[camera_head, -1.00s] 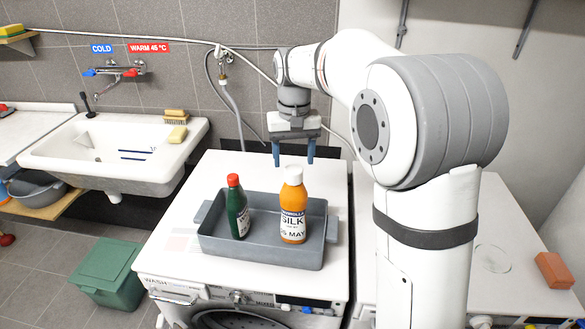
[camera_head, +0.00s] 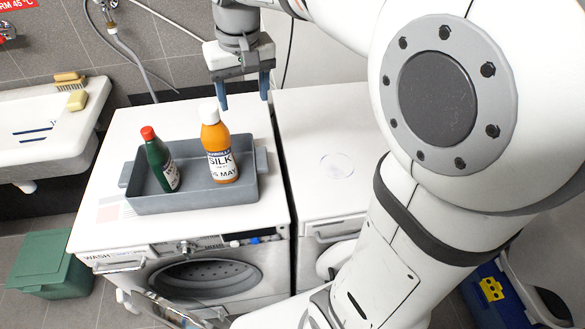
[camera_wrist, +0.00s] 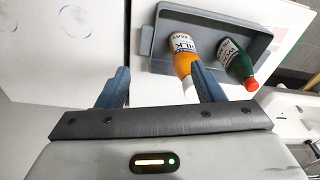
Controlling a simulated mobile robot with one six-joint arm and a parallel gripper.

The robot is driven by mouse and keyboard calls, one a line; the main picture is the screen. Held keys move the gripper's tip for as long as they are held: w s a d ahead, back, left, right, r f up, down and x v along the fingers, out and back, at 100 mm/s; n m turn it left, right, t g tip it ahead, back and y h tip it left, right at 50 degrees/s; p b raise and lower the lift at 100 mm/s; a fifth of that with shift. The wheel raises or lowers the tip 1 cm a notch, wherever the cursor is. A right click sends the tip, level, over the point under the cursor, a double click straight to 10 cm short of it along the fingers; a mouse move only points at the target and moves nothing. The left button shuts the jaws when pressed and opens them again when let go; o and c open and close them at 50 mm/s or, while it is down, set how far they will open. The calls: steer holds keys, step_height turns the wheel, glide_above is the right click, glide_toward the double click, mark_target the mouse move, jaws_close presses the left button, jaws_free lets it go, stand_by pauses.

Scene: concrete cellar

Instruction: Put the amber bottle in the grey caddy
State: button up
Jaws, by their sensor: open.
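The amber bottle (camera_head: 219,150), with a white cap and a "SILK" label, stands upright inside the grey caddy (camera_head: 190,202), in its right part. A dark green bottle (camera_head: 160,162) with a red cap stands in the left part, slightly tilted in the picture. My gripper (camera_head: 243,102) is open and empty, behind and above the caddy, apart from both bottles. In the wrist view, my gripper (camera_wrist: 160,68) has nothing between its fingers; the amber bottle (camera_wrist: 183,52) shows beside the right finger, which hides part of it.
The caddy stands on a white washing machine (camera_head: 105,195). A second white machine top (camera_head: 330,130) to the right is mostly clear, with a faint ring mark. A sink (camera_head: 45,130) with a brush and soap is at the left. A green box (camera_head: 48,265) is on the floor.

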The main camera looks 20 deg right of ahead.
steer(key=s+d+f, duration=0.2)
steer(key=s+f, duration=0.2)
steer(key=s, duration=0.3)
steer(key=s+d+f+t, duration=0.1)
steer(key=s+d+f, duration=0.1)
steer(key=s+f, duration=0.3)
steer(key=s, duration=0.3)
steer(key=shift+d+f+m+t, duration=0.3)
